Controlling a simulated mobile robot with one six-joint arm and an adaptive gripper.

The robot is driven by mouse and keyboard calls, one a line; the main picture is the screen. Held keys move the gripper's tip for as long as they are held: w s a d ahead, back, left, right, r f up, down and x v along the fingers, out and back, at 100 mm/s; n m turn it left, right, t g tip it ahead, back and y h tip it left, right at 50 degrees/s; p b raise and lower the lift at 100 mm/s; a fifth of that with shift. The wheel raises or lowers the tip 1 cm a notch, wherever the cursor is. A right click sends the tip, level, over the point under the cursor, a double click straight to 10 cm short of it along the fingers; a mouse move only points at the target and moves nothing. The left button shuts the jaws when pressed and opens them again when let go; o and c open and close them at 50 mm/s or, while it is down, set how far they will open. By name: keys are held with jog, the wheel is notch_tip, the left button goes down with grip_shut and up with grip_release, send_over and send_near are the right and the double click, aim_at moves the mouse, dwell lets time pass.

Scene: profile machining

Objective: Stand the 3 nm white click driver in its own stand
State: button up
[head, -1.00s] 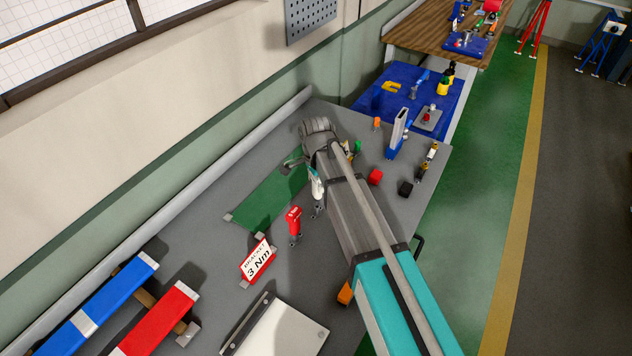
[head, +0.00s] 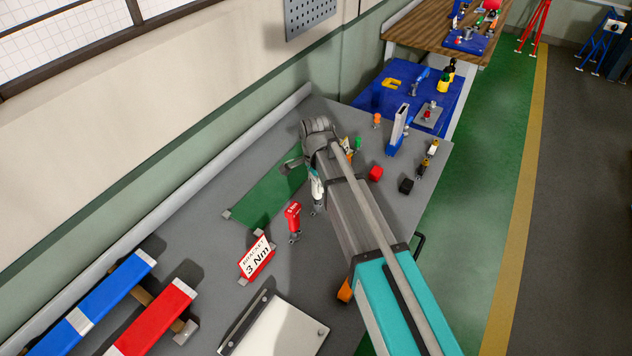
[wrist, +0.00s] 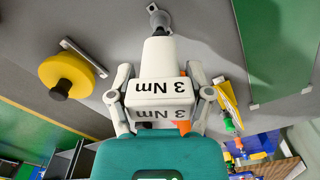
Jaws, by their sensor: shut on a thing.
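The white click driver (wrist: 158,58) is between the two pale fingers of my gripper (wrist: 162,95) in the wrist view. Its "3 Nm" label shows upside down. My gripper is shut on its body. The driver's narrow end points at a small grey stand (wrist: 160,20) on the bench top. The end overlaps the stand there, and I cannot tell whether it is seated or just above. In the head view the white driver (head: 317,186) shows beside my arm, upright or nearly so, right of a red driver (head: 292,214). My arm hides most of the gripper there.
A green mat (head: 262,200) lies to the left. A red block (head: 376,173) and a black block (head: 406,186) are right of my arm. A yellow round thing (wrist: 66,74) is left in the wrist view.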

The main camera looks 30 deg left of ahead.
jog(key=shift+f+b, duration=1)
dwell(2.3)
jog(key=o, duration=1.3)
notch_tip(320, 180, up, 9)
jog(key=p, duration=0.9)
dwell(0.8)
